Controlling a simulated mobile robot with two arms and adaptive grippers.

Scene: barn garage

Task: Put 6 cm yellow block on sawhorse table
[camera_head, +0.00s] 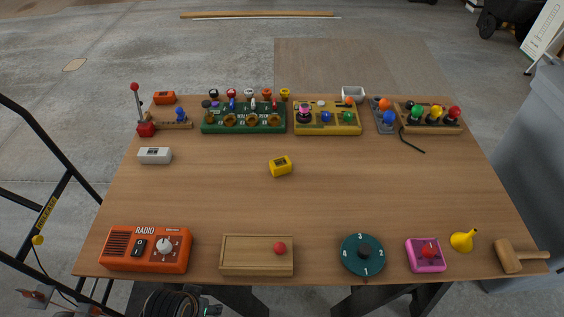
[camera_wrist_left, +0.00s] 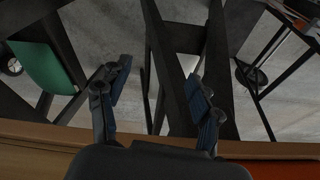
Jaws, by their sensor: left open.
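The yellow block (camera_head: 281,167), with a dark mark on top, rests near the middle of the wooden sawhorse table (camera_head: 220,190) in the head view. Nothing touches it. My left gripper (camera_wrist_left: 158,88) shows in the left wrist view, its two blue-padded fingers spread and empty. Dark table legs and the floor lie beyond the fingers; the yellow block is not in that view.
The back edge holds a green switch panel (camera_head: 243,118) and a yellow panel (camera_head: 327,118). A white box (camera_head: 155,156) lies left. Along the front are an orange radio (camera_head: 146,250), wooden box (camera_head: 256,256), teal dial (camera_head: 362,255), pink box (camera_head: 426,256) and mallet (camera_head: 510,256). The middle is mostly clear.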

